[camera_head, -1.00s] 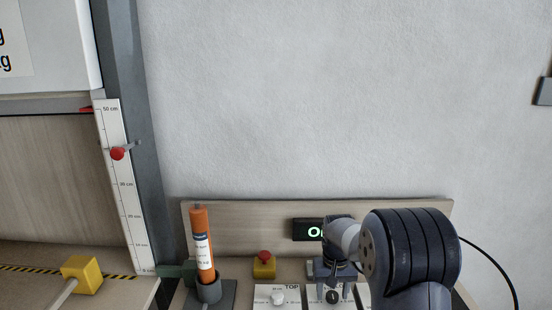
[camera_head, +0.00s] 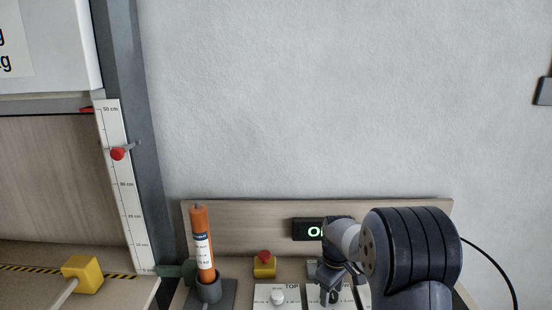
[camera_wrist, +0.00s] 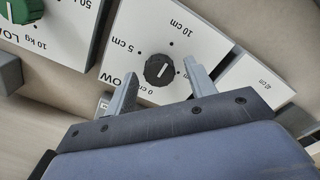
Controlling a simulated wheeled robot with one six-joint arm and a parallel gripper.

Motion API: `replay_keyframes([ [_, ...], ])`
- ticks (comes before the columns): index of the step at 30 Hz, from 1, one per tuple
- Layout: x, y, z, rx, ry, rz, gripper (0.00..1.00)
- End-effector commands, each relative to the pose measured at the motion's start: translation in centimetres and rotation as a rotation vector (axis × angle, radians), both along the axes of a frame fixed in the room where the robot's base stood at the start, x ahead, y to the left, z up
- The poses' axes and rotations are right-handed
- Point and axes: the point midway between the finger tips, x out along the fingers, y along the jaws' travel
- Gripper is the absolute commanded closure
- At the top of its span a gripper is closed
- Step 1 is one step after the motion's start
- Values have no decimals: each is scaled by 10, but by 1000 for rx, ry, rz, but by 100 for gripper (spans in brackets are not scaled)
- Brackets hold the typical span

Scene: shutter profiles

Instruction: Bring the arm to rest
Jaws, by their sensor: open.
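My gripper (camera_head: 328,288) is at the lower right of the head view, low over a white dial panel. In the wrist view my gripper (camera_wrist: 160,68) is open and empty. Its two fingers stand apart on either side of a black knob (camera_wrist: 159,69) with a white pointer line, on a panel marked 0 cm, 5 cm and 10 cm. I cannot tell how far the fingertips are from the panel. My arm comes in from the right.
An orange cartridge (camera_head: 203,245) stands in a dark holder beside a yellow box with a red button (camera_head: 264,264). A TOP panel (camera_head: 280,298) lies left of my gripper. A lit display (camera_head: 308,230) is behind. A green knob (camera_wrist: 22,10) shows at upper left.

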Motion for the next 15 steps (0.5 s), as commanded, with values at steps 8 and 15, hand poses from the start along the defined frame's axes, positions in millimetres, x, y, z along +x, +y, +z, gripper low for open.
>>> replay_keyframes([
  [8,-1,0,0,0,1,219,48],
  [15,-1,0,0,0,2,409,48],
])
